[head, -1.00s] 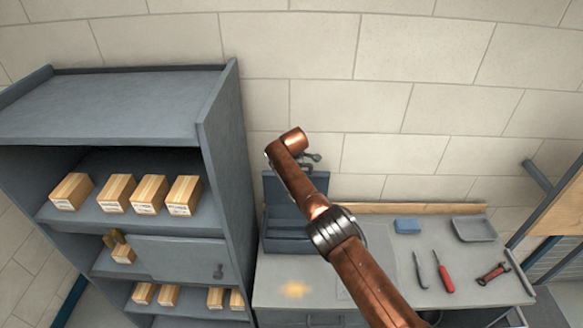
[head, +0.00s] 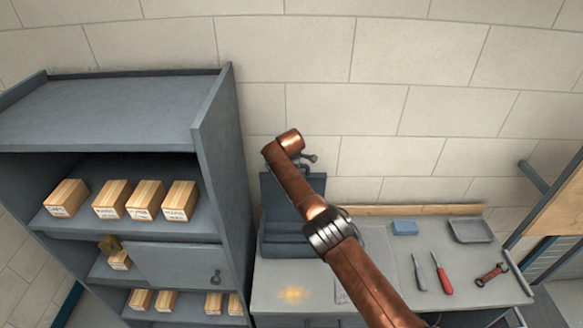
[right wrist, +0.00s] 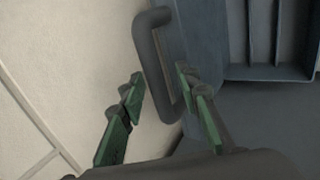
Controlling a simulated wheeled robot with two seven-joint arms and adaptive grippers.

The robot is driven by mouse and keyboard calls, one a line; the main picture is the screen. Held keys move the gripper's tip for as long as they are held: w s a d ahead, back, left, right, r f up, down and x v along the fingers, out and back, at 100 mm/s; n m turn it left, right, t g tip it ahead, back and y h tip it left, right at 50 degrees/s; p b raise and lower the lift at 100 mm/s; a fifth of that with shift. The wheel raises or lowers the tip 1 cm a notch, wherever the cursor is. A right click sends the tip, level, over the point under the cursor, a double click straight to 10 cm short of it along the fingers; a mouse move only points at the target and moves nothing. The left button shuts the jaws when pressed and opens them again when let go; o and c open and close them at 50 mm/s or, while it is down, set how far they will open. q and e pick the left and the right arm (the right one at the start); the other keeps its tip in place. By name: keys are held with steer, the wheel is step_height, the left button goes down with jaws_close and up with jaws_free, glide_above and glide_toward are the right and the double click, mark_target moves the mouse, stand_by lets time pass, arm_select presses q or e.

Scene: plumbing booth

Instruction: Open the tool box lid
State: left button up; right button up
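The blue-grey tool box (head: 285,246) stands at the left end of the workbench, beside the shelf unit. Its lid (head: 272,192) stands raised at the back, partly hidden by my right arm. In the right wrist view, the lid handle (right wrist: 147,55) is a dark bar on the raised lid, and the box's inner compartments (right wrist: 275,72) show at upper right. My right gripper (right wrist: 163,90) is open, its green-padded fingers apart on either side of the handle's lower part. In the head view the gripper is mostly hidden behind the wrist. My left gripper is out of view.
On the workbench (head: 380,290) are a blue block (head: 405,227), a grey tray (head: 470,230), and pliers (head: 418,272), a red-handled tool (head: 441,274) and a wrench (head: 491,274). The wall is behind.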

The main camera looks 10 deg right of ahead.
steer(key=shift+f, duration=0.1)
steer(key=shift+s+a+r, duration=0.25)
steer(key=shift+a+r, duration=0.05)
steer(key=shift+r, duration=0.05)
steer(key=shift+s+d+r, duration=0.1)
steer(key=shift+s+r, duration=0.25)
steer(key=shift+r, duration=0.15)
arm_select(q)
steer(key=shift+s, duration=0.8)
arm_select(e)
steer(key=v, duration=1)
steer(key=shift+d, duration=0.15)
